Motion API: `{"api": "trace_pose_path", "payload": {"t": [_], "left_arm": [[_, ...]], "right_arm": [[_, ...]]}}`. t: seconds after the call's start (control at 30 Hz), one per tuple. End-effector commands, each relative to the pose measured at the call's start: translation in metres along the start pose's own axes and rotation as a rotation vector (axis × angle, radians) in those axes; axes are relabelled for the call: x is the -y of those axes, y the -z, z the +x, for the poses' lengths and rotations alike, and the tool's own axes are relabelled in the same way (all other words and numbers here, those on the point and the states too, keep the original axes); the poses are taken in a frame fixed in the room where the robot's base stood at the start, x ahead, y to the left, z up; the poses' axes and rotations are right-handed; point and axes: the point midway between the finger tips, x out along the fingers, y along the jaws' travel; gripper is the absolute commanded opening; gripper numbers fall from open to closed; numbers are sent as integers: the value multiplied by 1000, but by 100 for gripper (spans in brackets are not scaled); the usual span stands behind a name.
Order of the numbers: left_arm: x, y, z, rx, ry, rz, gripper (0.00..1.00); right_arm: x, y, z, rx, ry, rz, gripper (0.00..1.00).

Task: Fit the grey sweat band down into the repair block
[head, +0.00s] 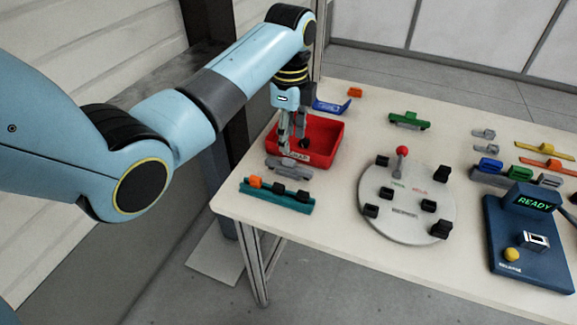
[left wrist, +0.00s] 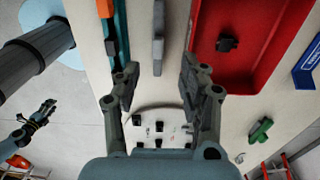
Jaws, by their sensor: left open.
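A grey piece, likely the sweat band (head: 289,168), lies on the table between the red tray and the teal rack. In the left wrist view the grey piece (left wrist: 158,35) shows as a narrow bar ahead of the fingers. My left gripper (head: 292,142) points down by the tray's front left; its fingers (left wrist: 157,80) are apart with nothing between them. I cannot tell for sure which thing is the repair block. The round pale plate (head: 400,222) carries several black blocks and a red-knobbed lever. A dark gripper, apparently my right one (left wrist: 36,122), shows small in the left wrist view.
The red tray (head: 328,155) holds a small dark piece. The teal rack (head: 270,200) carries orange and black pieces. A blue device (head: 530,250) reads READY at the right. Coloured parts stand at the back right. The table is clear between tray and plate.

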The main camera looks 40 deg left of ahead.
Motion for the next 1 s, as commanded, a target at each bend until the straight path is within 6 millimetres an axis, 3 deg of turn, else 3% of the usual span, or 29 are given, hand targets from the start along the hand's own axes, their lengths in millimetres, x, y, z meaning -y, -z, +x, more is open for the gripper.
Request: {"api": "trace_pose_path", "payload": {"t": [0.53, 0.83, 1.0], "left_arm": [[-4, -1, 69, 0, 0, -2, 42], [-3, -1, 73, 0, 3, -2, 42], [-3, -1, 73, 0, 3, -2, 20]], "right_arm": [[-8, -2, 2, 4, -9, -4, 40], [-9, -3, 2, 5, -10, -4, 40], [-9, -3, 2, 5, -10, -4, 40]]}}
